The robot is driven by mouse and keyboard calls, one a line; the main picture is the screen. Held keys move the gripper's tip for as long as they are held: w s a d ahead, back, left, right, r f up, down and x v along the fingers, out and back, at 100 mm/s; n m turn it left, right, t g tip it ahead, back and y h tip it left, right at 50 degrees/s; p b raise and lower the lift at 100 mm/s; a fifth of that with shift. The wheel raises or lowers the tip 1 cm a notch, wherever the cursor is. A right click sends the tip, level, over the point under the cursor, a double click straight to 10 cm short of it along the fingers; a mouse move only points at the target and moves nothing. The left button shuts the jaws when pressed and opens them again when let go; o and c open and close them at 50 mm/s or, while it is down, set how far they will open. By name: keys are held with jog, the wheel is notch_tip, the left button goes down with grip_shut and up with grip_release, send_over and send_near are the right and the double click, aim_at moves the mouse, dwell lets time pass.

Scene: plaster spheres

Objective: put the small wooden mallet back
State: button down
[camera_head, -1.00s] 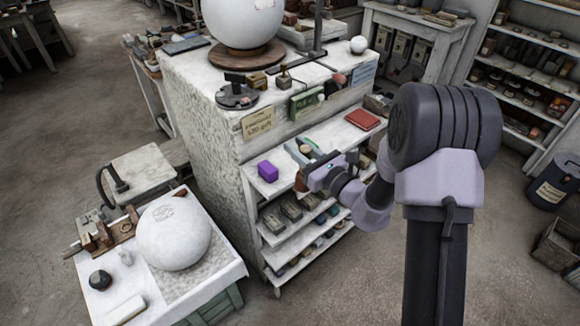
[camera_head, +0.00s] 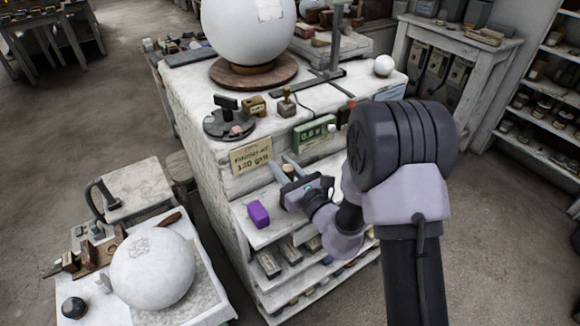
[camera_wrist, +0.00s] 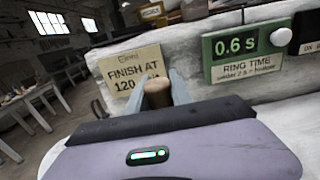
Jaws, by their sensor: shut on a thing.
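My gripper (camera_head: 291,168) is in front of the white bench, above its upper shelf and below the bench top. In the wrist view its two pale fingers (camera_wrist: 163,88) are closed on a brown, round-ended wooden piece (camera_wrist: 158,94), which I take to be the small wooden mallet. Only a short part of it shows between the fingers; the rest is hidden behind the gripper body. Behind the fingers is the "FINISH AT 120" card (camera_wrist: 133,72), also visible in the head view (camera_head: 251,156).
A purple block (camera_head: 258,214) sits on the upper shelf (camera_head: 246,229), left of my gripper. A green "0.6 s" display (camera_wrist: 247,46) stands on the bench front. A large white sphere (camera_head: 248,28) rests on the bench top. Another sphere (camera_head: 152,268) is on the low table.

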jog(key=shift+s+a, duration=0.15)
jog(key=shift+a, duration=0.35)
jog(key=c, duration=1.1)
grip_release()
jog(key=shift+d, duration=0.25)
jog(key=shift+c, duration=0.2)
jog(key=shift+a, duration=0.1)
